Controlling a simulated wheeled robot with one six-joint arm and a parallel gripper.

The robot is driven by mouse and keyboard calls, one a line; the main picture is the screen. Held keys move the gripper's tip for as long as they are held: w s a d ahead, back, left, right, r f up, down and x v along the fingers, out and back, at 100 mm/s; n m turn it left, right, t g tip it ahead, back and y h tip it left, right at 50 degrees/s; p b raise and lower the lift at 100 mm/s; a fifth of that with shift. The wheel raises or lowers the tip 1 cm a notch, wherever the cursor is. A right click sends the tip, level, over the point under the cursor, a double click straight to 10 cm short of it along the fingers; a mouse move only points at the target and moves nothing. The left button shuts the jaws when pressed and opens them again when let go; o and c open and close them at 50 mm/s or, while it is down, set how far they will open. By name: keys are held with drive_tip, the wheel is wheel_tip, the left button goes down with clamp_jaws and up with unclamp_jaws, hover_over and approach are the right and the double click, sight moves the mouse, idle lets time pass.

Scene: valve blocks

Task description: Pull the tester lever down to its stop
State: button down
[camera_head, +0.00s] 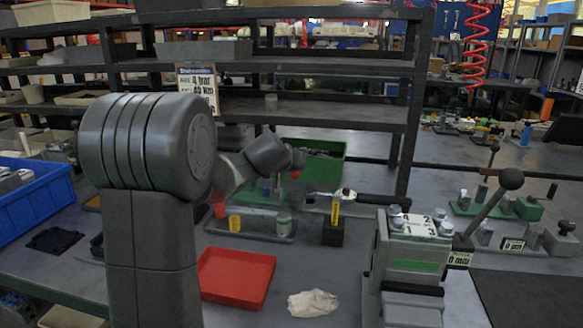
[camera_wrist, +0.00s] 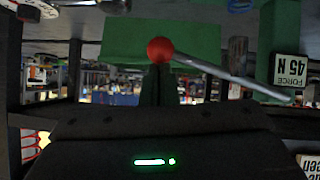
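In the wrist view a tester lever shows as a thin grey rod (camera_wrist: 225,75) with a red ball knob (camera_wrist: 160,49) at its left end. The rod slopes down to the right, near a green part with a "FORCE 45 N" label (camera_wrist: 291,68). My gripper (camera_wrist: 159,67) points at the knob, its dark fingers close together and looking shut. The knob is at the fingertips; I cannot tell whether they touch. In the head view my gripper (camera_head: 297,159) is in front of a green bin. My arm hides part of the bench, and the tester is not clear there.
A red tray (camera_head: 236,277) and a white cloth (camera_head: 313,303) lie on the bench. A grey machine (camera_head: 412,255) with a black-knobbed lever (camera_head: 511,179) stands at the right. A wrench (camera_head: 370,199) rests on a black stand. The green bin (camera_head: 322,150) is behind my gripper.

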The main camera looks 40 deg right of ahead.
drive_tip(key=shift+s+f, duration=0.1)
drive_tip(key=shift+f, duration=0.3)
drive_tip(key=s+a+r+p, duration=0.2)
drive_tip(key=s+a+r, duration=0.3)
drive_tip(key=r, duration=0.5)
drive_tip(key=shift+a+r+p, duration=0.15)
drive_tip(key=shift+a+p, duration=0.15)
drive_tip(key=shift+a, duration=0.95)
drive_tip(key=w+d+f+b, duration=0.2)
drive_tip(key=w+d+f, duration=0.3)
drive_tip(key=f, duration=0.5)
drive_tip(key=d, duration=0.2)
drive_tip(key=shift+d+b, duration=0.3)
drive_tip(key=shift+w+r, duration=0.1)
drive_tip(key=shift+r, duration=0.05)
